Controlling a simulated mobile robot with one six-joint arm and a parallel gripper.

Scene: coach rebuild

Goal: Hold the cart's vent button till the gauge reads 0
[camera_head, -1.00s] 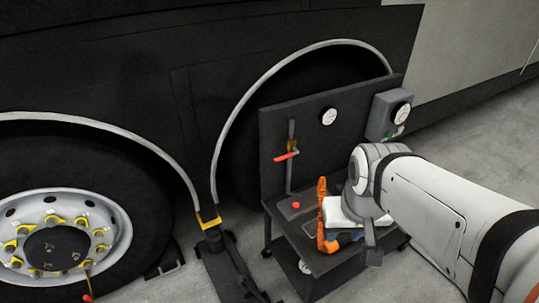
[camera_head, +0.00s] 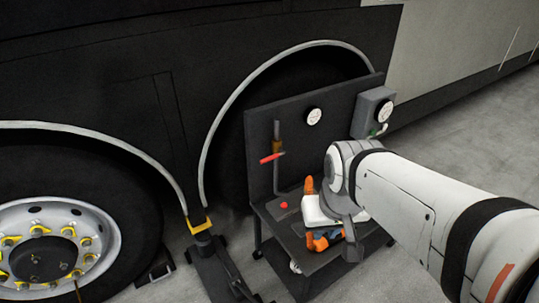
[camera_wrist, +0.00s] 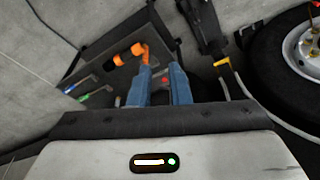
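The cart (camera_head: 258,130) stands by the coach's wheel arch, with an upright dark panel and a low deck. A small red button (camera_head: 284,205) sits on the deck; in the wrist view a red spot (camera_wrist: 165,79) shows between my fingers. A round white gauge (camera_head: 314,116) is on the panel, and a second dial (camera_head: 385,111) is on a grey box; neither reading is legible. My gripper (camera_wrist: 162,70) has two blue fingers spread apart with nothing between them. In the head view its white body is over the deck, right of the button; its fingertips are mostly hidden.
An orange tool (camera_head: 325,241) lies on the deck, partly covered by my gripper. A red-handled lever (camera_head: 271,158) sticks out from the panel's left side. A jack with a yellow top (camera_head: 199,223) stands left of the cart. Floor at the right is clear.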

